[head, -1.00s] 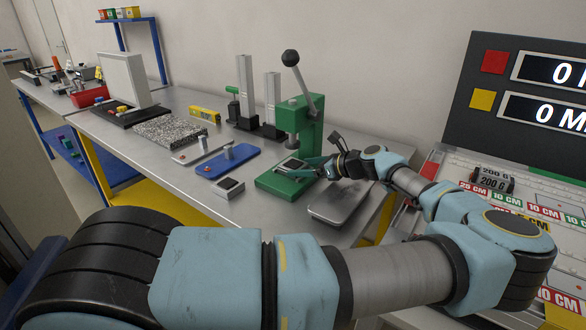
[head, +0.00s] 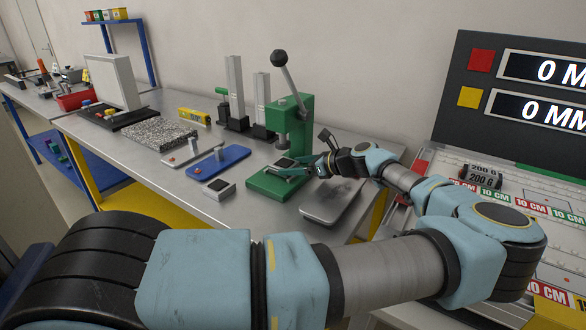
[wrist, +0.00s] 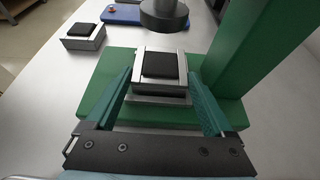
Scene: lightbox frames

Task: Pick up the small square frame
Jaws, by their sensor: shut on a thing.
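A small square silver frame (wrist: 159,72) with a black centre sits over the green press base (wrist: 105,72), between the two teal fingers of my gripper (wrist: 160,80). It also shows in the head view (head: 284,162), partly hidden by a finger. My gripper (head: 297,169) is shut on this frame. A silver plate or block (wrist: 158,98) shows just under it; I cannot tell whether the frame touches it. A second, similar square piece (wrist: 84,36) stands apart on the table to the left, and it also shows in the head view (head: 219,188).
The green press (head: 293,115) rises just behind, with its dark round ram (wrist: 164,14) close above and beyond the frame. A blue tray (head: 218,161) lies to the left. A flat grey scale (head: 330,203) lies to the right. Bare table shows around the second piece.

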